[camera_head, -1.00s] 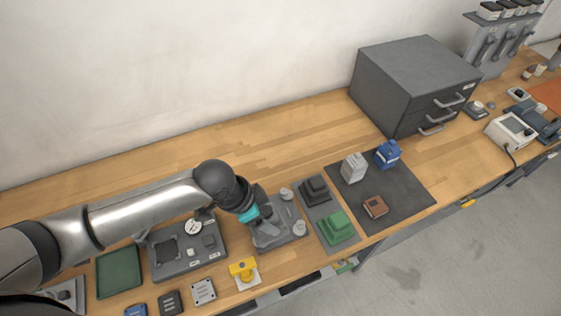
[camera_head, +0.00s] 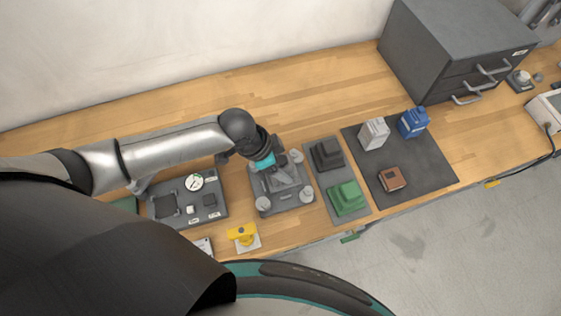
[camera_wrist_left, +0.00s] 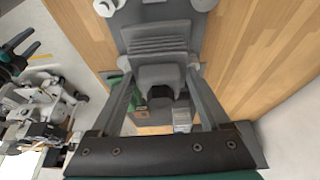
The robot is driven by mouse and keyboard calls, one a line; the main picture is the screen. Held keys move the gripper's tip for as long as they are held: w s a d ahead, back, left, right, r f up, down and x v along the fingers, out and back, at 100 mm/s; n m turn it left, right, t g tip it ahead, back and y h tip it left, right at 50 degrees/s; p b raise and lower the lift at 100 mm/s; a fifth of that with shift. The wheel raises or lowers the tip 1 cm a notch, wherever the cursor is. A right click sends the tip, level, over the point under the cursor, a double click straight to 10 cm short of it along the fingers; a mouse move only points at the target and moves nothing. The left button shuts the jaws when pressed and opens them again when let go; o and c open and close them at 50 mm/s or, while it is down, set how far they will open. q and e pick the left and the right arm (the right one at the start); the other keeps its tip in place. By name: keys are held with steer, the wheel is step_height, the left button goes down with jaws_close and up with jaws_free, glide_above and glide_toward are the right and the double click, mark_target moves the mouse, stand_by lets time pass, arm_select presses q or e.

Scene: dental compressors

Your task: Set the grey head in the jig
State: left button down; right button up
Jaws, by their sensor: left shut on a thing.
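My left gripper (camera_head: 277,174) reaches down over the jig (camera_head: 284,207), a grey plate with pale round knobs at its corners. The gripper is shut on the grey head (camera_wrist_left: 160,76), a grey block between the two fingers in the left wrist view. A ribbed grey part lies just beyond it there, and two of the knobs show at the top edge. In the head view the gripper hides most of the head. I cannot tell whether the head touches the jig. My right gripper is not in view.
Right of the jig, a grey tray holds a dark stepped block (camera_head: 326,153) and a green one (camera_head: 346,197). A dark mat (camera_head: 425,184) carries white, blue and brown items. A gauge plate (camera_head: 205,218) stands left, a yellow part (camera_head: 242,234) in front. Bare bench lies behind.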

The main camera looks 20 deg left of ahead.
arm_select(q)
steer(key=shift+f+b, duration=0.7)
steer(key=shift+f, duration=0.5)
steer(key=shift+w+r, duration=0.1)
steer(key=shift+r, duration=0.05)
steer(key=shift+a+f, duration=0.1)
steer(key=shift+f, duration=0.2)
steer(key=shift+f, duration=0.55)
stand_by(0.5)
steer(key=shift+f+p, duration=0.25)
steer(key=shift+p, duration=0.15)
stand_by(1.4)
